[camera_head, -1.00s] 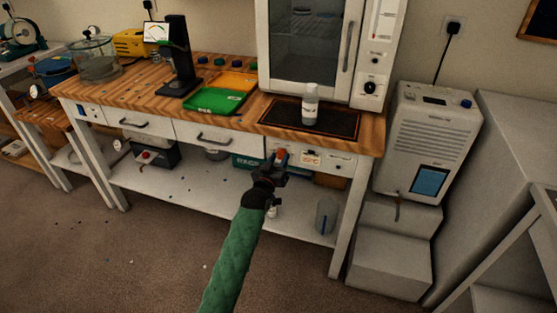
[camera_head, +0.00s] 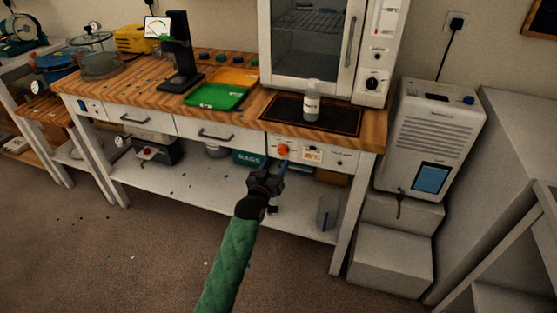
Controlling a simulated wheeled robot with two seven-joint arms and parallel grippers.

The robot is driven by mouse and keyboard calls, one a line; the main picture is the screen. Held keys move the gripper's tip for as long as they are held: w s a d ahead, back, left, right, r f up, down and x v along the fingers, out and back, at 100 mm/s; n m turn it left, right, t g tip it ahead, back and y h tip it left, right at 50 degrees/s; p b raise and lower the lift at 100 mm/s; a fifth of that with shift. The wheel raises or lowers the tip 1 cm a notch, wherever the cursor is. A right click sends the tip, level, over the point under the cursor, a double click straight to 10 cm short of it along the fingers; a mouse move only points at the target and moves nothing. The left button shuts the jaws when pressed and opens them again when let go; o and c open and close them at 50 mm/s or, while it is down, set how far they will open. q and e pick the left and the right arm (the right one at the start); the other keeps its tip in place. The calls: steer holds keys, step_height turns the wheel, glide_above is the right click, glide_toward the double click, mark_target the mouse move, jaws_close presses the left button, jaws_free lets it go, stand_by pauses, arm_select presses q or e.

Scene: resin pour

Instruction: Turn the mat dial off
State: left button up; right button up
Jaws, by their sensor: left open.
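The mat dial looks to be the orange-red knob (camera_head: 282,150) on the white front panel under the right part of the bench, left of a small display (camera_head: 312,154). A second, dark knob (camera_head: 340,162) sits farther right on the panel. The black mat (camera_head: 285,112) lies on the bench top above the panel, with a white bottle (camera_head: 312,100) standing on it. My left gripper (camera_head: 270,178), on the green-sleeved arm, is open and empty, below and in front of the orange-red knob and apart from it. My right gripper is not in view.
The wooden bench (camera_head: 150,95) holds a green tray (camera_head: 215,96), an orange tray (camera_head: 238,77) and a dark stand. A white oven (camera_head: 310,50) stands behind the mat. A white unit (camera_head: 430,135) on steps stands right of the bench. The floor in front is mostly clear.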

arm_select(q)
steer(key=v, duration=0.3)
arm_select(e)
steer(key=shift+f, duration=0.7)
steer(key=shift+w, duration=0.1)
